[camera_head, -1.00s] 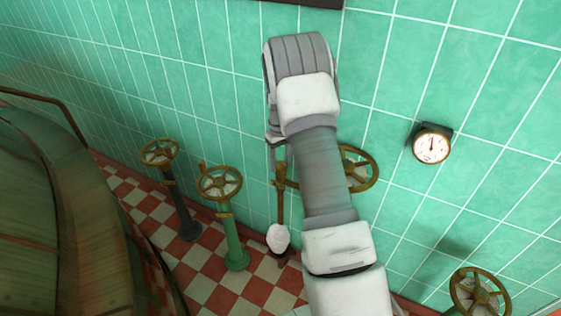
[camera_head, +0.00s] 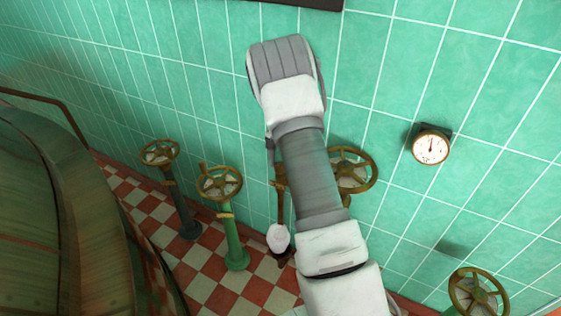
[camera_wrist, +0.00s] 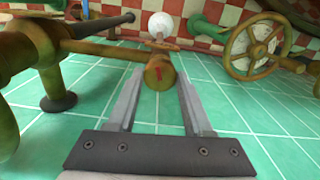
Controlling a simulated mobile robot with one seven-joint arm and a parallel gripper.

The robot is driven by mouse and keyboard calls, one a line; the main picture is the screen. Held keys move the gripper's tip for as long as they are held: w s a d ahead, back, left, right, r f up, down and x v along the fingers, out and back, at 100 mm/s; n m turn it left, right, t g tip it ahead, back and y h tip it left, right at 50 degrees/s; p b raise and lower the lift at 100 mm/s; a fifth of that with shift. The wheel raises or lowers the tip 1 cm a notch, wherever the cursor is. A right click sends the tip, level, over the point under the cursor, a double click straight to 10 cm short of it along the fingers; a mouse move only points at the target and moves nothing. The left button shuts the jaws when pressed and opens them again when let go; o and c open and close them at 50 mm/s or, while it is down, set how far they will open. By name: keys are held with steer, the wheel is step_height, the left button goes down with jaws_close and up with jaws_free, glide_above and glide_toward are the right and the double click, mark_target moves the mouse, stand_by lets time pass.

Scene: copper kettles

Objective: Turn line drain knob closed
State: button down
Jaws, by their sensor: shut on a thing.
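A round brass knob (camera_wrist: 158,64) with a red mark on its end face sits between the fingers in the wrist view. I take it to be the drain knob; no label shows. My gripper (camera_wrist: 158,80) is shut on it, one finger along each side. The red mark runs nearly upright in that view. A white bulb (camera_wrist: 161,25) shows just beyond the knob. In the head view the bulb (camera_head: 278,237) hangs at the lower end of a brown stem. There my arm hides the knob and most of the gripper.
A brass handwheel (camera_head: 366,172) on the green tiled wall is close to my arm. Two post-mounted handwheels (camera_head: 219,181) (camera_head: 160,152) stand left. Another wheel (camera_head: 480,297) is lower right, below a gauge (camera_head: 431,147). A large copper vessel (camera_head: 60,220) fills the left.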

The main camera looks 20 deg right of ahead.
steer(key=shift+m, duration=1.9)
steer(key=shift+c, duration=1.5)
jaws_free()
step_height(320, 180, up, 18)
steer(key=p, duration=0.2)
steer(key=shift+f, duration=0.25)
